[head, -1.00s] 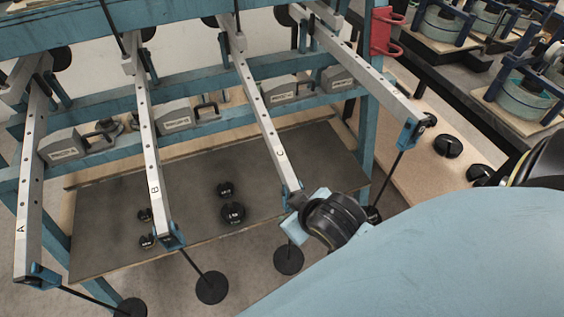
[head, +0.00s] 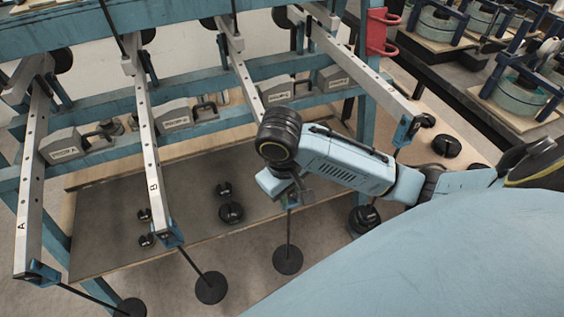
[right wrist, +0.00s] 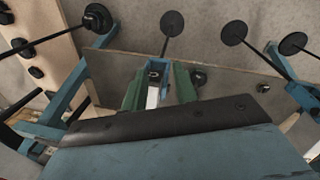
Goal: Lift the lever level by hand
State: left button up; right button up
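Four pale levers with dark holes and blue ends run from the blue frame toward me: lever A (head: 31,180), lever B (head: 148,150), lever C (head: 247,78) and, on the right, one (head: 370,75) whose label is unclear. All slope in the picture. A rod with a black disc (head: 287,260) hangs below lever C. My right gripper (head: 292,190) is at lever C's near end, which my arm mostly hides. In the right wrist view, its two green fingers (right wrist: 158,85) stand apart on either side of the lever's blue end (right wrist: 157,70), with a gap visible at the right. My left gripper is out of view.
Black weights (head: 231,213) lie on the dark board (head: 110,240) below the levers. Other discs (head: 211,288) hang from the neighbouring levers. A red bracket (head: 382,30) is fixed to the frame's right post. Bare floor lies in front of the board.

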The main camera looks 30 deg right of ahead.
jog(key=w+a+r+n+y, duration=0.2)
jog(key=a+r+n+y, duration=0.35)
jog(key=n, duration=0.65)
jog(key=w+a+r+n+t+y, duration=0.15)
jog(key=a+r+n+y, duration=0.35)
jog(key=n, duration=0.6)
jog(key=w+a+r+n+g+y, duration=0.1)
jog(key=w+a+r+n+y, duration=0.3)
jog(key=a+n, duration=0.55)
jog(key=w+d+f+h, duration=0.15)
jog(key=d+h, duration=0.45)
jog(key=d, duration=0.6)
jog(key=w+d+f+h, duration=0.1)
jog(key=d+f+h, duration=0.2)
jog(key=d+h, duration=0.65)
jog(key=d+f+y, duration=0.1)
jog(key=f, duration=0.3)
jog(key=f+b, duration=0.1)
jog(key=f, duration=0.3)
jog(key=d+f+y, duration=0.1)
jog(key=f, duration=0.2)
jog(key=shift+w+d+f+y, duration=0.3)
jog(key=shift+f, duration=0.1)
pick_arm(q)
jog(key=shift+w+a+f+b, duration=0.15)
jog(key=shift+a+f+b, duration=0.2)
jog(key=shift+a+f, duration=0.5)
pick_arm(e)
jog(key=shift+f, duration=0.7)
